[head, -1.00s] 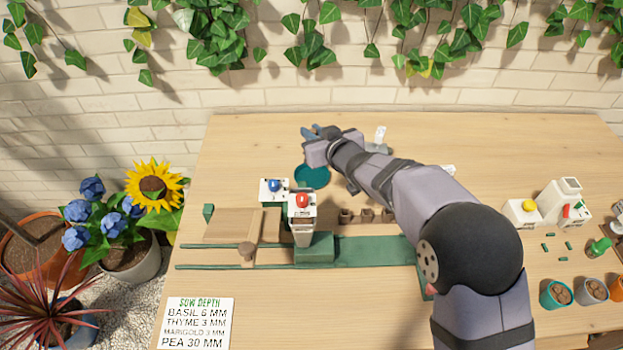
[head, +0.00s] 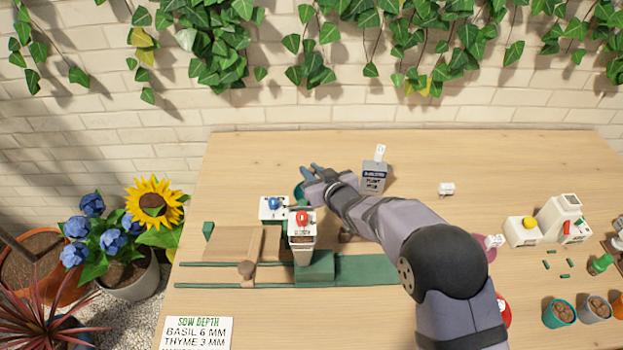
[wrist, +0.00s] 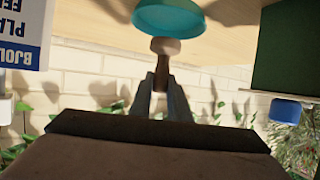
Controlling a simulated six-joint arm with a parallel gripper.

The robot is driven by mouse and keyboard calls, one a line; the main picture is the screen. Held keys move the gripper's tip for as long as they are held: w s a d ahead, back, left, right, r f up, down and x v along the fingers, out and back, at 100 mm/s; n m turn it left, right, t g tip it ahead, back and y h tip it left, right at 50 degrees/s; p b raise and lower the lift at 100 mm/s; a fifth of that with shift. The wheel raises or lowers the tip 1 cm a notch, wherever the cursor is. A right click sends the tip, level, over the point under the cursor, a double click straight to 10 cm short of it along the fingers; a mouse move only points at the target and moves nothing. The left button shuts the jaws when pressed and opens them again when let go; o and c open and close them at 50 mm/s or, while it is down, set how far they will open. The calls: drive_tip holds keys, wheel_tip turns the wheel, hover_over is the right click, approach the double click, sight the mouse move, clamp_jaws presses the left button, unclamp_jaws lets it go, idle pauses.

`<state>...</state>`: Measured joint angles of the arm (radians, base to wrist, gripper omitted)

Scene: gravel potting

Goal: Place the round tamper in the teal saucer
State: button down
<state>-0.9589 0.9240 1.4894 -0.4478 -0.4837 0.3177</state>
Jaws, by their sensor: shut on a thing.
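In the wrist view my gripper (wrist: 162,92) is shut on the brown handle of the round tamper (wrist: 162,68). The tamper's pale round part is right beside the teal saucer (wrist: 168,20), overlapping its edge in the picture. I cannot tell whether they touch. The tamper itself is not clear in the head view.
A white box with a blue button (head: 272,208) and a dispenser with a red button (head: 302,225) stand close to the saucer.

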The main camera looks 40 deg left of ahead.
drive_tip(key=shift+f, duration=1.5)
drive_tip(key=shift+f, duration=0.15)
drive_tip(key=c, duration=1.7)
unclamp_jaws()
drive_tip(key=shift+o, duration=0.2)
drive_tip(key=shift+r, duration=0.2)
drive_tip(key=b+v, duration=0.1)
drive_tip(key=v, duration=1.1)
